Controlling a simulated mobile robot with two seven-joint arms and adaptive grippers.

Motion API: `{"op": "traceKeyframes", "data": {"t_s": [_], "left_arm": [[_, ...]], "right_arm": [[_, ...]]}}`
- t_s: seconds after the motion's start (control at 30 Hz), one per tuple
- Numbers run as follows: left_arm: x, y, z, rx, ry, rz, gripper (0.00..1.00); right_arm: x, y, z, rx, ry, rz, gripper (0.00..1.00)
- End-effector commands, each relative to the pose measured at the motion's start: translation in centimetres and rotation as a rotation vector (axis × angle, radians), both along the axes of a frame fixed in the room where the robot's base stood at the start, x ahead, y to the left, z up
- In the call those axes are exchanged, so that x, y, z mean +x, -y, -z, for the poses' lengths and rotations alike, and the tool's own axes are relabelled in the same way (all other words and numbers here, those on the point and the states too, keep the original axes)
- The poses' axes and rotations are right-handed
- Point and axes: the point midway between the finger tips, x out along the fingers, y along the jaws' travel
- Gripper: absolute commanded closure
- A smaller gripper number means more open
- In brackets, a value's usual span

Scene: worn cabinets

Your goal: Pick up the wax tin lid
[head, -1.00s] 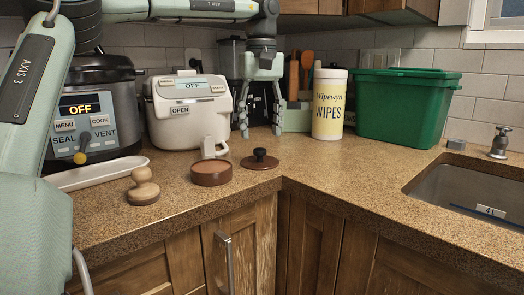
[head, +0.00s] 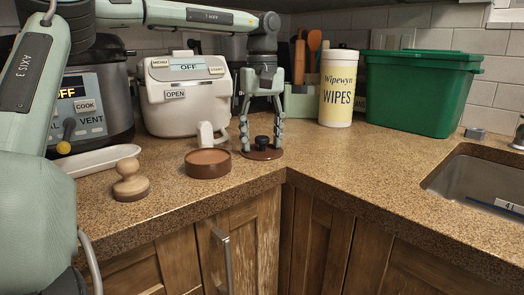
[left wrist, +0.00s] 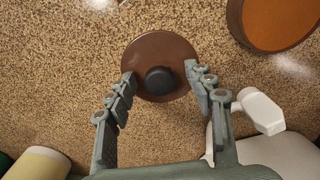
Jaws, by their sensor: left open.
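The wax tin lid (head: 262,152) is a brown disc with a black knob, lying flat on the counter near its inner corner. In the left wrist view the lid (left wrist: 160,52) sits between my fingertips, its knob in the middle. My left gripper (head: 262,148) points down over the lid, open, with one finger on either side; in the left wrist view the gripper (left wrist: 160,82) spans about the lid's width. I cannot tell whether the fingers touch the rim. The open brown wax tin (head: 208,163) stands just left of the lid. My right gripper is not in view.
A white cooker (head: 186,100) stands behind the tin, its white handle jutting forward. A wooden stamp (head: 131,182) and white tray (head: 100,160) lie left. The wipes canister (head: 337,90), green bin (head: 424,92) and sink (head: 480,185) are right. Counter right of the lid is clear.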

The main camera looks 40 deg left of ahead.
Motion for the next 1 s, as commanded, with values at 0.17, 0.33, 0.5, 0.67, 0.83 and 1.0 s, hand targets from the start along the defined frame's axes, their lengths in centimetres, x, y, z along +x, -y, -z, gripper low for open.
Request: {"op": "traceKeyframes", "data": {"t_s": [0.17,0.33,0.5,0.67,0.83,1.0], "left_arm": [[0.00,0.00,0.37,0.000,0.001,-0.001,0.47],[0.00,0.00,0.37,0.000,0.000,-0.001,0.56],[0.00,0.00,0.36,0.000,0.000,-0.001,0.77],[0.00,0.00,0.36,0.000,0.000,-0.001,0.97],[0.00,0.00,0.36,0.000,0.000,0.000,1.00],[0.02,0.00,0.09,0.000,0.000,-0.001,1.00]], "right_arm": [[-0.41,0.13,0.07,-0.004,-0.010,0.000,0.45],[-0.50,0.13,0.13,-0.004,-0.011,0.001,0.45],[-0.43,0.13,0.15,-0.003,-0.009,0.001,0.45],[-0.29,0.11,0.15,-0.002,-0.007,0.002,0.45],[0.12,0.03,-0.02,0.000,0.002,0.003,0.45],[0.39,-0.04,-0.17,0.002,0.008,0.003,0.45]]}}
